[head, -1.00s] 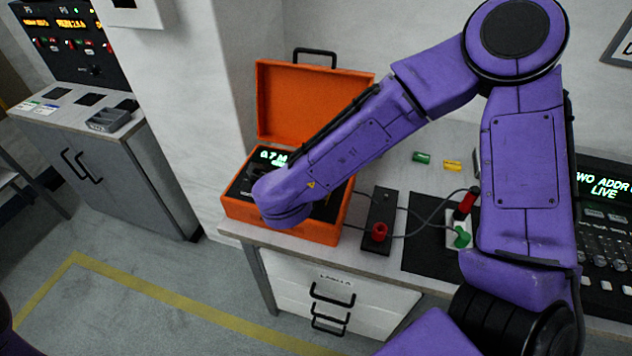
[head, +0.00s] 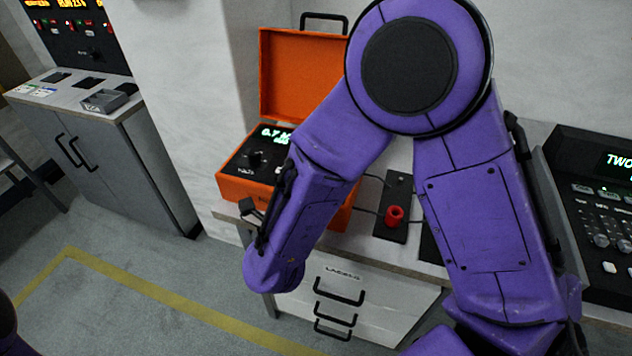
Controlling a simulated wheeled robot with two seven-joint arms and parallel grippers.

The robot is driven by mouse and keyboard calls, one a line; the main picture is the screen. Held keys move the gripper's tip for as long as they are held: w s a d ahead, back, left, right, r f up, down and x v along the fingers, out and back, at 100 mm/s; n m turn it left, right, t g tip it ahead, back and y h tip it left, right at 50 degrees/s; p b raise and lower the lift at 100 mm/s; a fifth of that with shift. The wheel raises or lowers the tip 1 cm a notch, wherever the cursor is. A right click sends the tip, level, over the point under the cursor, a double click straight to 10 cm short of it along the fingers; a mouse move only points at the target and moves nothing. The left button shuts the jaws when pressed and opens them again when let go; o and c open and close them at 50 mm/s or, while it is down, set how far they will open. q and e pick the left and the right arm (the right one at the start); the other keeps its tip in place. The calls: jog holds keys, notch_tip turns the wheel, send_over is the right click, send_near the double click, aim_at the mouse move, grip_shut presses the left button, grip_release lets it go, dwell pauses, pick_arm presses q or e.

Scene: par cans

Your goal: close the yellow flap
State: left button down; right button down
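No yellow flap shows in the head view now. The back of the bench, where a small yellow piece and a green piece showed earlier, is hidden behind my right arm. My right gripper (head: 253,213) shows only in part, as a grey finger piece beside the forearm, in front of the orange case's front left edge. Whether it is open or shut cannot be seen. My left gripper is out of view.
An open orange case (head: 305,75) with a lit display stands on the bench. A black plate with a red knob (head: 394,216) lies right of it. A black console (head: 590,200) stands at far right. A grey cabinet (head: 120,160) stands left, with clear floor before it.

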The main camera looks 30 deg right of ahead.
dwell(0.3)
jog(key=c, duration=1)
grip_release()
jog(key=shift+c, duration=0.2)
jog(key=shift+f, duration=0.15)
